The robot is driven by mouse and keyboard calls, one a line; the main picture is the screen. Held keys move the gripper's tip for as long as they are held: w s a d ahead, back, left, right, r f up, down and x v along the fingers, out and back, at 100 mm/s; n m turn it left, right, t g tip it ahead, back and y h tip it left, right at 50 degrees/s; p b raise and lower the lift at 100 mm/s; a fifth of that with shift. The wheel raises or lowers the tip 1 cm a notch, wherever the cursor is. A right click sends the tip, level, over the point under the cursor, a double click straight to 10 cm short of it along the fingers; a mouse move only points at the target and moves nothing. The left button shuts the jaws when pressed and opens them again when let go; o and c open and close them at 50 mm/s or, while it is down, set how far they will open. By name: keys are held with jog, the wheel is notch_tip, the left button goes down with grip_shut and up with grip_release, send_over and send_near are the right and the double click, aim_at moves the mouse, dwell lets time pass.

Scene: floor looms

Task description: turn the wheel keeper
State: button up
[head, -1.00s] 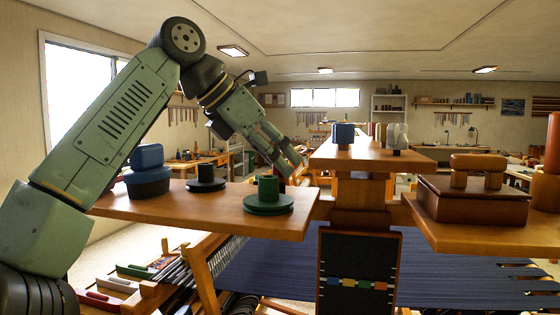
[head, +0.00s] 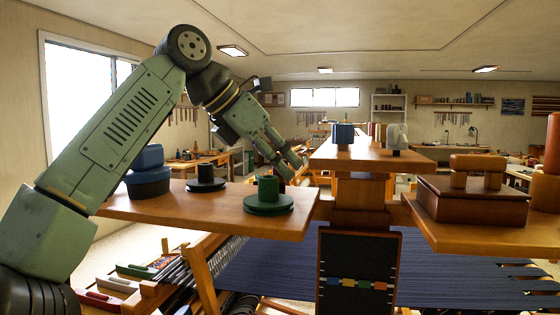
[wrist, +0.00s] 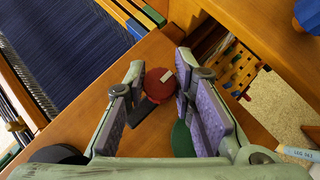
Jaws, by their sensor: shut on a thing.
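The wheel keeper appears to be the round red piece (wrist: 160,84) with a pale mark and a dark bar (wrist: 140,112) beside it, on the wooden shelf in the wrist view. My gripper (wrist: 160,70) has its purple-padded fingers on either side of the red piece and is shut on it. In the head view my gripper (head: 292,166) reaches down at the shelf's far edge, behind a green knob on a green disc (head: 268,208). There the red piece is mostly hidden.
The left wooden shelf (head: 225,212) also bears a black knob (head: 206,184) and a blue knob on a dark disc (head: 148,183). A blue piece (head: 343,136) stands on the central beam. A lidded brown box (head: 470,203) is on the right shelf. Blue warp (head: 440,270) lies below.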

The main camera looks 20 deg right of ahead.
grip_shut()
jog(key=shift+n, duration=0.3)
jog(key=n+t+y, duration=0.1)
jog(key=n+t, duration=0.2)
jog(key=n+t+y, duration=0.1)
jog(key=n, duration=0.1)
jog(key=n+t+y, duration=0.1)
jog(key=n, duration=0.1)
jog(key=shift+d, duration=0.1)
jog(key=n+t+y, duration=0.1)
jog(key=n+y, duration=0.1)
jog(key=n, duration=0.1)
jog(key=shift+n, duration=0.3)
jog(key=shift+n+t+y, duration=0.6)
jog(key=shift+n+y, duration=0.9)
jog(key=shift+n, duration=0.3)
